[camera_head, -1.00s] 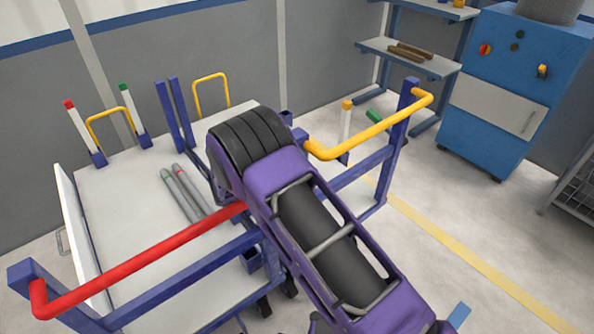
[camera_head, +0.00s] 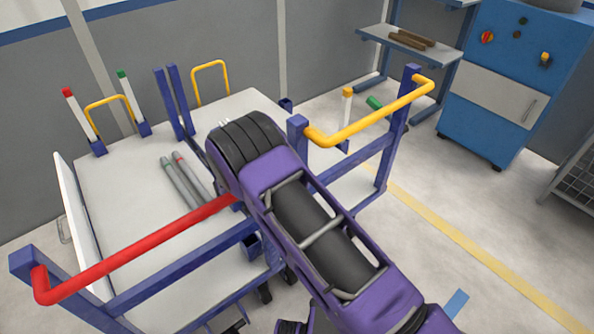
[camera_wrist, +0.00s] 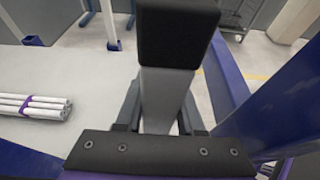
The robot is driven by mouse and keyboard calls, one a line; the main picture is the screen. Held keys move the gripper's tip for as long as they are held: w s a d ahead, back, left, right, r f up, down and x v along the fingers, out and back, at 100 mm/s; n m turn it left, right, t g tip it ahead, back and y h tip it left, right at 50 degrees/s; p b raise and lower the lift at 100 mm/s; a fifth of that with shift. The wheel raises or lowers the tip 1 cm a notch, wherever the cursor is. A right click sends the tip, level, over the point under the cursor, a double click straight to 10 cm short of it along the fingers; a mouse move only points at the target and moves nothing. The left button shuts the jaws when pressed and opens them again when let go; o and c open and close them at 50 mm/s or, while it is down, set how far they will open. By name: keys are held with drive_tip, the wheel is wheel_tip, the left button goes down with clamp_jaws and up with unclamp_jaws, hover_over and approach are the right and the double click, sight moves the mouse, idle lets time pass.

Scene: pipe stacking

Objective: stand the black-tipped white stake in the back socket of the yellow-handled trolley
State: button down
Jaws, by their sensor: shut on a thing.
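The black-tipped white stake (camera_wrist: 165,95) fills the middle of the wrist view, its black tip (camera_wrist: 178,35) toward the top. My gripper (camera_wrist: 160,117) is shut on it. In the head view my purple arm hides the gripper and the stake. The trolley's yellow handle (camera_head: 375,117) is right of my arm, on blue posts. Much of the trolley below it is hidden behind my arm. I cannot tell which socket is its back one. In the wrist view a blue post (camera_wrist: 285,95) rises close on the right of the stake.
A red handle (camera_head: 140,250) crosses the lower left. Red-tipped (camera_head: 79,115) and green-tipped (camera_head: 131,98) stakes stand at the back left. An orange-tipped stake (camera_head: 345,110) stands near the yellow handle. Grey pipes (camera_head: 185,182) lie on the white deck (camera_head: 110,195). The floor at right is open.

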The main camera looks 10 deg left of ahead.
drive_tip(key=shift+c, duration=2.2)
unclamp_jaws()
drive_tip(key=p+v, duration=0.1)
drive_tip(key=v, duration=1.6)
drive_tip(key=shift+s, duration=0.15)
drive_tip(key=shift+r, duration=0.2)
